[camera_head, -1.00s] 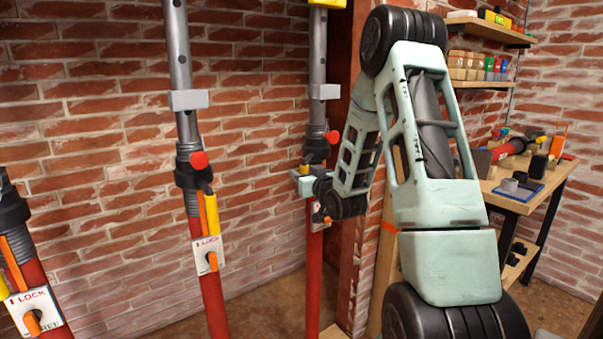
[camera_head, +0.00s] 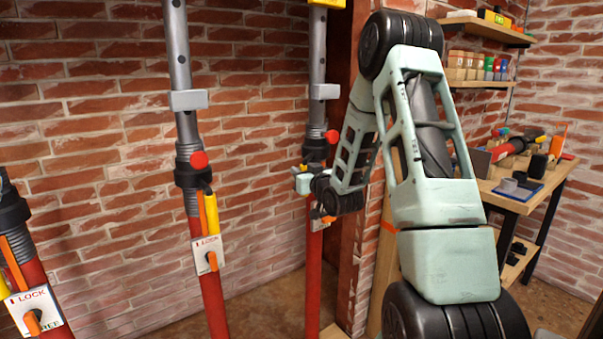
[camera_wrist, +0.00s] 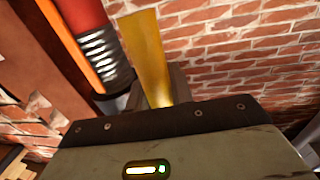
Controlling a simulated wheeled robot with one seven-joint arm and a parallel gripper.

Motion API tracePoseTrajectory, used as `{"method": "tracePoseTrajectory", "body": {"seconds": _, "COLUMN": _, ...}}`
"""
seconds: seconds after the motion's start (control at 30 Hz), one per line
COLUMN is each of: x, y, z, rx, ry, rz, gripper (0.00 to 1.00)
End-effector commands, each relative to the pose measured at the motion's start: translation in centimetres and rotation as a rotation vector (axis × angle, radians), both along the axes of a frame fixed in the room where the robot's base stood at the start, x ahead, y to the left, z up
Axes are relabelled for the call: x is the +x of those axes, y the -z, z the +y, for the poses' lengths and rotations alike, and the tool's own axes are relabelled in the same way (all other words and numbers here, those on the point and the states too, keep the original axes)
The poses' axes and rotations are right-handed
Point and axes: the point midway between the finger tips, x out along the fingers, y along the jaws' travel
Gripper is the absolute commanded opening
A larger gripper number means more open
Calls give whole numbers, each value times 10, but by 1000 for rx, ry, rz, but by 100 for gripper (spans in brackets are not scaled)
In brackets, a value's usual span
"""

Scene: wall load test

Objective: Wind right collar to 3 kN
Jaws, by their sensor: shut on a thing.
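Three red and grey steel props stand before the brick wall. The right prop (camera_head: 314,260) has a black collar (camera_head: 316,141) with a red knob (camera_head: 332,137). My gripper (camera_head: 306,168) is at this prop just below the collar, and its jaws are mostly hidden by my wrist. In the wrist view a yellow handle (camera_wrist: 147,55) runs into my gripper (camera_wrist: 165,92), which is shut on it. The prop's threaded part (camera_wrist: 98,58) and black collar (camera_wrist: 116,100) lie beside the handle. The right prop's lock plate (camera_head: 316,225) is partly covered by my wrist.
The middle prop (camera_head: 210,290) has a yellow handle (camera_head: 211,213) and a lock plate (camera_head: 206,255). The left prop (camera_head: 33,272) is cut by the picture edge. A workbench (camera_head: 525,195) with tools and wall shelves (camera_head: 485,84) stands at the right, behind my arm.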

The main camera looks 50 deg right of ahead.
Motion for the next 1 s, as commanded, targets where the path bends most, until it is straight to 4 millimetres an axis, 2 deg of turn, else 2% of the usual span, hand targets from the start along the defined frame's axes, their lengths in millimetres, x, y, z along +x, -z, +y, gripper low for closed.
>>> {"method": "tracePoseTrajectory", "body": {"seconds": 0.37, "x": -13, "y": 1, "z": -8, "rx": -2, "ry": -217, "rz": 2, "gripper": 0}}
{"method": "tracePoseTrajectory", "body": {"seconds": 0.9, "x": -47, "y": -1, "z": -40, "rx": 1, "ry": -710, "rz": 3, "gripper": 0}}
{"method": "tracePoseTrajectory", "body": {"seconds": 1.0, "x": -51, "y": -1, "z": -45, "rx": 2, "ry": -731, "rz": 2, "gripper": 0}}
